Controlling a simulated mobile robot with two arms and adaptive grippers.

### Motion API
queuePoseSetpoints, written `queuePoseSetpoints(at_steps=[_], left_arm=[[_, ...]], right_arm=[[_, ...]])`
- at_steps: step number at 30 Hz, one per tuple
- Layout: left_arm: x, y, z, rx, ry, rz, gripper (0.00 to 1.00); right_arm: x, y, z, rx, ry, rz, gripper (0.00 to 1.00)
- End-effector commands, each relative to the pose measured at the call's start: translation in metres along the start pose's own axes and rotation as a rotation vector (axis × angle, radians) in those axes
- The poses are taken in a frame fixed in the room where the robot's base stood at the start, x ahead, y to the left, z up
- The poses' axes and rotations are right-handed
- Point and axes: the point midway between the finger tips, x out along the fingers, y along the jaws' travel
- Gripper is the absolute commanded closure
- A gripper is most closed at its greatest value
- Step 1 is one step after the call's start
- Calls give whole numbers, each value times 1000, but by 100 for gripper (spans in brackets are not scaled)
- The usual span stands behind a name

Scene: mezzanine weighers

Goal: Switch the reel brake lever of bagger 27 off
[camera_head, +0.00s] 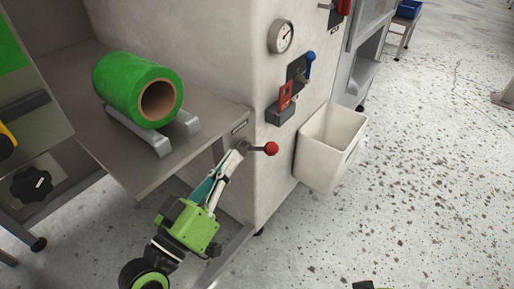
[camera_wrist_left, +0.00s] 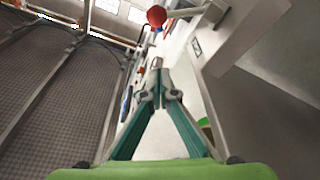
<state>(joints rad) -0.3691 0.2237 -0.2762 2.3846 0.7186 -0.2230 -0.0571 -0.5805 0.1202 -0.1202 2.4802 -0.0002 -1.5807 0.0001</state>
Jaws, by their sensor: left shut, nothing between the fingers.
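A short lever with a red ball knob (camera_head: 271,149) sticks out at the corner of the reel shelf, below a small label plate (camera_head: 240,127). Its arm lies about level, with the knob to the right. My left gripper (camera_head: 240,149) is shut and empty, its fingertips close to the lever's pivot end, left of the knob. I cannot tell whether they touch it. In the left wrist view the shut fingertips (camera_wrist_left: 160,90) sit below the red knob (camera_wrist_left: 156,16), which is apart from them. Of my right arm, only a sliver shows at the bottom edge.
A green film reel (camera_head: 125,90) lies on grey supports on the shelf (camera_head: 200,150). The machine's side carries a gauge (camera_head: 282,36), a blue-handled lever (camera_head: 310,66) and a red switch (camera_head: 286,96). A cream bin (camera_head: 325,160) hangs right of the knob. Floor at right is clear.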

Motion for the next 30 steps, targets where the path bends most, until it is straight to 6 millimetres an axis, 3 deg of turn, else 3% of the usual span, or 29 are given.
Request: queuePoseSetpoints(at_steps=[5, 9, 12, 16, 30], left_arm=[[39, 2, -3, -3, 6, 3, 100], [63, 0, 5, -3, 0, 1, 100], [64, -1, 24, -3, -3, 0, 100], [67, -1, 35, -1, -2, 0, 100], [68, 0, 39, 1, -1, 0, 100]], right_arm=[[-1, 0, -2, 0, 2, 0, 0], [11, 0, 2, -1, -6, -1, 0], [16, 0, 6, -1, -14, 0, 0], [10, -1, 3, -1, 2, 0, 0], [11, 0, 3, 0, 3, 0, 0]])
